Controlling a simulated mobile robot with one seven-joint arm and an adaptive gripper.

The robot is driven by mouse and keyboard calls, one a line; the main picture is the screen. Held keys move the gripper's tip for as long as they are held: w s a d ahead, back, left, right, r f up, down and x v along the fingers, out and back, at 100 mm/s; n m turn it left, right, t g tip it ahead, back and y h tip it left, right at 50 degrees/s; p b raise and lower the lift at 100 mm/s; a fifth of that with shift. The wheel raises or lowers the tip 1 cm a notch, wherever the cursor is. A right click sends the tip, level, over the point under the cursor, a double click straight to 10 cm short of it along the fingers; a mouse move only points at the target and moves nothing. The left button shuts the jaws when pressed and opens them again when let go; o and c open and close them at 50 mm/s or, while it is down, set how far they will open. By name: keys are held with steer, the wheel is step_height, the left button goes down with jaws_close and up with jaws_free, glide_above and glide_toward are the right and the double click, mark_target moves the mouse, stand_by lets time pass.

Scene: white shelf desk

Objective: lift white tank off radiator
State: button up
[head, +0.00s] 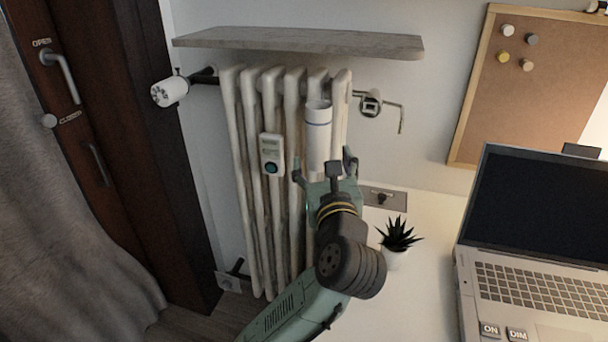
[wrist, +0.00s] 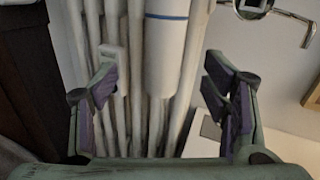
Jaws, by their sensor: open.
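The white tank (head: 318,140) is an upright white cylinder with a thin blue band near its top. It hangs on the front of the cream ribbed radiator (head: 243,150), toward its right side. In the wrist view the tank (wrist: 166,50) stands beyond my fingers, between them in the picture. My gripper (head: 325,167) is open and empty, just below and in front of the tank in the head view. In the wrist view both fingers of my gripper (wrist: 160,88) are spread apart. I cannot tell the exact gap to the tank.
A white meter (head: 271,154) with a dial sits on the radiator left of the tank. A grey shelf (head: 300,42) juts out above. A valve knob (head: 170,91) is at left. A potted plant (head: 396,257) and a laptop (head: 535,240) stand on the white desk at right.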

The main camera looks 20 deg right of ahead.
mark_target(320, 132)
steer(key=shift+m, duration=0.4)
steer(key=w+d+p, duration=0.1)
steer(key=w, duration=0.6)
steer(key=w+d+f+p, duration=0.1)
steer(key=w, duration=0.2)
steer(key=shift+w+d+p, duration=0.15)
steer(key=shift+d+p, duration=0.2)
steer(key=shift+c, duration=0.5)
steer(key=c, duration=1.4)
steer(key=shift+r, duration=0.15)
steer(key=shift+r+p, duration=1.4)
steer(key=shift+r, duration=0.2)
